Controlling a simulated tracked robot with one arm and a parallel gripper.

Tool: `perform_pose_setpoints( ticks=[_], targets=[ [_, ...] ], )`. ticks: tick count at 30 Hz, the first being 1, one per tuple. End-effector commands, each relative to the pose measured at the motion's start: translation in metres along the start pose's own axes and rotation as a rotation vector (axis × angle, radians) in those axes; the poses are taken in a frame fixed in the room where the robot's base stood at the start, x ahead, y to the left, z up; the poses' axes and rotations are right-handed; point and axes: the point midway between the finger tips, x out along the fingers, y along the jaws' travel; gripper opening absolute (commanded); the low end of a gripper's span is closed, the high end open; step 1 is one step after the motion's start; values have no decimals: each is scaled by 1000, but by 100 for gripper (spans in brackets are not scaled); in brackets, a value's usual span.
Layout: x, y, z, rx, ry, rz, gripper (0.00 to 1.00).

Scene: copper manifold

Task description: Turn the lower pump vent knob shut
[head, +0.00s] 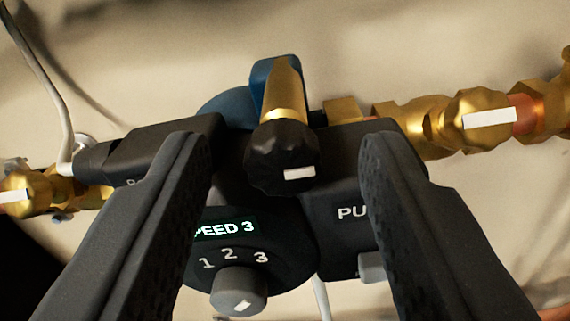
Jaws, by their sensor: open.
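One pump body (225,165) is in view, black with a blue part behind. A black round knob (278,160) with a white mark stands out from it on a tapered brass fitting (283,95). This looks like the vent knob; its white mark lies near level. My gripper (285,150) is open, with one dark finger left and one right of the black knob. There is a visible gap on both sides in the picture; depth is hard to tell. The fingers hide parts of the pump's side housings.
A grey speed knob (239,290) sits below a lit display (225,228) and the numbers 1, 2, 3. A small grey button (371,267) is at lower right. Brass fittings (480,118) run right and left (72,187). A pale cable (62,110) hangs at left.

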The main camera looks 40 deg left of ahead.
Motion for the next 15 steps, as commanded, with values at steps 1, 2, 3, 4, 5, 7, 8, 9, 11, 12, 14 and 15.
perform_pose_setpoints(
  ticks=[1,2,3,4,5,7,8,9,11,12,14,15],
  targets=[
    [0,0,0,0,0,0,43],
    [0,0,0,0,0,0,43],
    [0,0,0,0,0,0,43],
    [0,0,0,0,0,0,43],
    [0,0,0,0,0,0,35],
    [0,0,0,0,0,0,15],
    [0,0,0,0,0,0,7],
    [0,0,0,0,0,0,0],
    [0,0,0,0,0,0,0],
    [0,0,0,-1,0,0,0],
    [0,0,0,-9,0,0,0],
    [-1,1,0,-21,0,1,0]
  ],
)
